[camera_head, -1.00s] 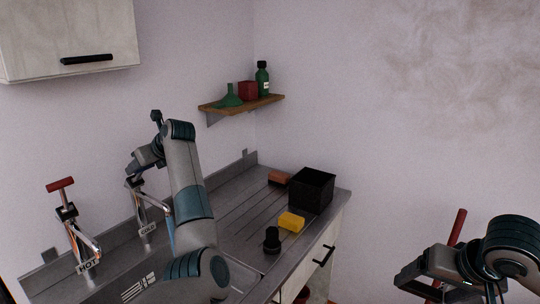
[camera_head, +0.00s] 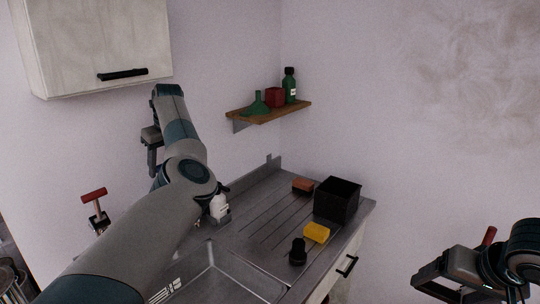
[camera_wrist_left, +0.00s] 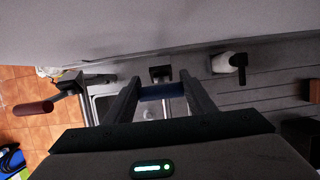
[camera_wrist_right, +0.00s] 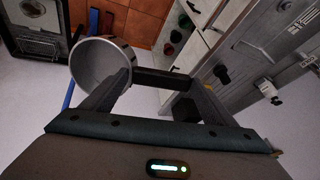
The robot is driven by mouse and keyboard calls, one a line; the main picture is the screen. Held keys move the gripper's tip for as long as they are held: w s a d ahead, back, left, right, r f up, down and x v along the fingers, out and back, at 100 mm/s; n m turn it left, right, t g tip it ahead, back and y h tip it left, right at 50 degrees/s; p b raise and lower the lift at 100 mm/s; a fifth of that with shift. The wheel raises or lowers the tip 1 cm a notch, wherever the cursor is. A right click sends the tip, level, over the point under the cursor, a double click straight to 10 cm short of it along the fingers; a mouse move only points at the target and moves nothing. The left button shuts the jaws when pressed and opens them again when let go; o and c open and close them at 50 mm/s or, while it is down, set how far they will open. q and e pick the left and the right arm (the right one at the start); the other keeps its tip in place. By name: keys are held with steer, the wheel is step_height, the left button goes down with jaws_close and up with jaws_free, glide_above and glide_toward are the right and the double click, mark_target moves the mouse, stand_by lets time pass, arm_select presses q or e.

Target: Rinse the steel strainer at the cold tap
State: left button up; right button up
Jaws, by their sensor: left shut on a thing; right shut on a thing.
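The steel strainer (camera_wrist_right: 86,68) shows in the right wrist view as a round steel vessel with a dark handle (camera_wrist_right: 160,78). My right gripper (camera_wrist_right: 163,84) is shut on that handle. In the head view my right gripper (camera_head: 425,284) is at the lower right, away from the counter; the strainer cannot be made out there. My left gripper (camera_head: 152,168) is at the back of the sink. In the left wrist view, it (camera_wrist_left: 163,98) is shut on the cold tap's blue handle (camera_wrist_left: 162,91). My left arm hides the cold tap in the head view. No water is visible.
The hot tap's red handle (camera_head: 94,195) stands left of my left arm. A white bottle (camera_head: 219,206) is right of it. The drainboard holds a dark bottle-like thing (camera_head: 298,252), yellow sponge (camera_head: 316,232), brown block (camera_head: 303,186) and black box (camera_head: 337,200). A shelf (camera_head: 268,112) is above.

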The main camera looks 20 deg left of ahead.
mark_target(444, 298)
arm_select(q)
steer(key=o, duration=1.5)
steer(key=shift+w+d, duration=0.1)
arm_select(e)
steer(key=shift+d, duration=0.15)
steer(key=shift+w+f, duration=0.1)
steer(key=shift+w, duration=0.05)
arm_select(q)
steer(key=shift+d+r+b, duration=0.1)
steer(key=shift+r+b, duration=0.3)
steer(key=shift+r, duration=0.1)
arm_select(e)
steer(key=shift+f, duration=0.35)
step_height(444, 298, down, 2)
steer(key=shift+f+b, duration=0.15)
steer(key=shift+b, duration=0.95)
arm_select(q)
steer(key=s+d+r+b, duration=0.1)
steer(key=s+d+b, duration=0.1)
steer(key=d, duration=0.4)
steer(key=s+d+r+b, duration=0.2)
steer(key=s+d+b, duration=0.1)
steer(key=d, duration=0.3)
steer(key=shift+d+r, duration=0.2)
steer(key=shift+r, duration=0.05)
arm_select(e)
step_height(444, 298, down, 5)
steer(key=shift+f, duration=0.1)
